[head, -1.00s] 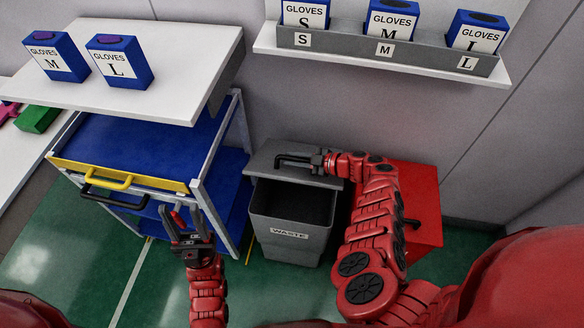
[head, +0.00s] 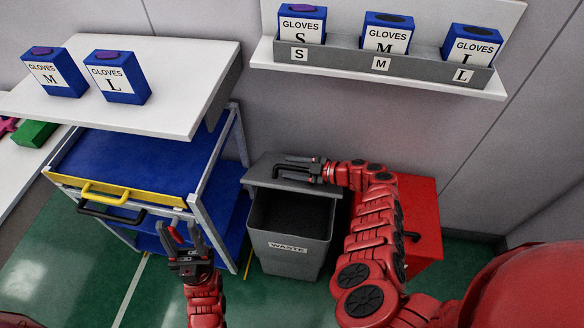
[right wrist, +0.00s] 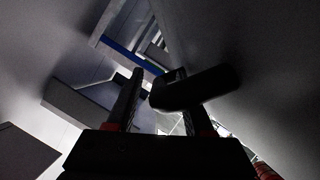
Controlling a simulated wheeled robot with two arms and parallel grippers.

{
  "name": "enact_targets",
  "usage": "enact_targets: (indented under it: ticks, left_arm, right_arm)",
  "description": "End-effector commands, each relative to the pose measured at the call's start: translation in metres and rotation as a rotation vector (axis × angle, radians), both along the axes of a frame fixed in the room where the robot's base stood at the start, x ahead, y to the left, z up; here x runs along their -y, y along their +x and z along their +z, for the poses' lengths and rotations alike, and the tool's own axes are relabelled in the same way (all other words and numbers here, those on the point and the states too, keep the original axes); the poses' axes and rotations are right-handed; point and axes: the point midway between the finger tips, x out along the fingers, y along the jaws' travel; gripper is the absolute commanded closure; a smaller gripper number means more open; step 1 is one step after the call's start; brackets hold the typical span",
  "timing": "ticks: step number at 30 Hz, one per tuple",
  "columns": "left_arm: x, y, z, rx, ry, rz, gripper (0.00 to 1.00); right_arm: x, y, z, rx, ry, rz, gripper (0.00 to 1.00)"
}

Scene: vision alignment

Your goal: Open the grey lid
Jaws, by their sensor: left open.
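The grey lid (head: 262,172) is raised at the back of the grey waste bin (head: 290,247), and the bin's dark inside shows. A black handle (head: 281,176) is on the lid. My right gripper (head: 300,164) is at this handle, with its fingers apart. In the right wrist view, a dark bar (right wrist: 205,88), apparently the handle, reaches in between the fingertips (right wrist: 158,75) and crosses the right finger. Whether they touch is unclear. My left gripper (head: 181,238) is open and empty, left of the bin and in front of the cart.
A blue cart (head: 135,160) with a yellow handle stands left of the bin under a white tabletop (head: 175,75). A red cabinet (head: 424,215) stands right, partly behind my right arm. A glove shelf (head: 375,75) is on the wall above.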

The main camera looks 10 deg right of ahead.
Motion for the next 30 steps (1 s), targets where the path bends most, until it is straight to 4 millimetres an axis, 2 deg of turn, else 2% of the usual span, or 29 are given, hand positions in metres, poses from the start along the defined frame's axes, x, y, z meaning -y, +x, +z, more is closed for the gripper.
enact_targets:
  ticks: [5, 10, 24, 30]
  left_arm:
    - [0.000, 0.000, 0.001, 0.000, 0.000, 0.000, 0.50]
    - [0.000, 0.000, 0.005, 0.000, 0.000, 0.000, 0.50]
    - [0.000, 0.000, 0.014, 0.000, 0.000, 0.000, 0.50]
    - [0.000, 0.000, 0.018, 0.000, 0.000, 0.000, 0.50]
  right_arm:
    - [0.001, -0.001, 0.000, -0.001, 0.000, 0.001, 0.48]
    - [0.016, -0.011, 0.005, -0.005, -0.004, 0.003, 0.48]
    - [0.114, -0.065, 0.046, -0.002, -0.006, -0.002, 0.48]
    - [0.136, -0.078, 0.058, 0.001, 0.000, 0.000, 0.48]
